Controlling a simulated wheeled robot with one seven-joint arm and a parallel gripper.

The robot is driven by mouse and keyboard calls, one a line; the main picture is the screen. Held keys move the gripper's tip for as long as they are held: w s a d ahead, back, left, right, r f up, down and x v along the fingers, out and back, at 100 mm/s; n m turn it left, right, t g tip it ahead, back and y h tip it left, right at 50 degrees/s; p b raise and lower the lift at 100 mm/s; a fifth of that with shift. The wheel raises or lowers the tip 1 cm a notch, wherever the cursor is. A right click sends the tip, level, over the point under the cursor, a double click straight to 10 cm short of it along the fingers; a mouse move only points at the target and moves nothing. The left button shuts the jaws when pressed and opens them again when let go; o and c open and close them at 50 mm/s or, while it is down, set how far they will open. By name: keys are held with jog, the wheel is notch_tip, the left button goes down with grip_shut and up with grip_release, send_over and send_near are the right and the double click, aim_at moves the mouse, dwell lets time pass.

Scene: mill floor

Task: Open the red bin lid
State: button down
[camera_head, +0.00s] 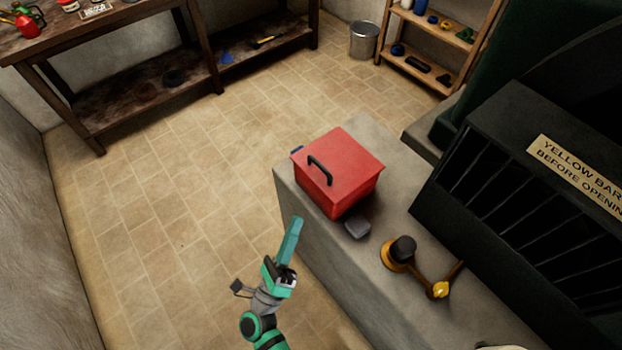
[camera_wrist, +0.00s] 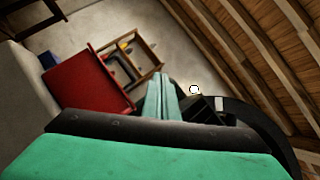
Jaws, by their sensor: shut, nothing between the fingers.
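The red bin (camera_head: 335,185) stands on a grey stone ledge in the head view. Its flat red lid (camera_head: 348,155) is down and carries a black handle (camera_head: 320,170) near its left edge. My gripper (camera_head: 296,222) is shut and empty, pointing up beside the ledge, lower left of the bin and apart from it. In the wrist view the red bin (camera_wrist: 88,88) shows left of my shut fingers (camera_wrist: 160,85), with its dark handle (camera_wrist: 118,68) near them in the picture.
The ledge (camera_head: 310,235) also holds a small grey block (camera_head: 357,228) and a brass crank with a black knob (camera_head: 403,248). A dark barred machine (camera_head: 500,190) stands to the right. A workbench (camera_head: 110,60), metal bucket (camera_head: 364,40) and shelf (camera_head: 430,60) stand behind. The tiled floor at left is clear.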

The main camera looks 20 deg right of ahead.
jog(key=w+f+m+g+h, duration=0.35)
jog(key=w+m+g, duration=0.7)
jog(key=m, duration=0.65)
jog(key=f+x, duration=0.1)
jog(key=x, duration=0.8)
jog(key=shift+d+y, duration=0.3)
jog(key=shift+y, duration=0.15)
jog(key=shift+g, duration=0.25)
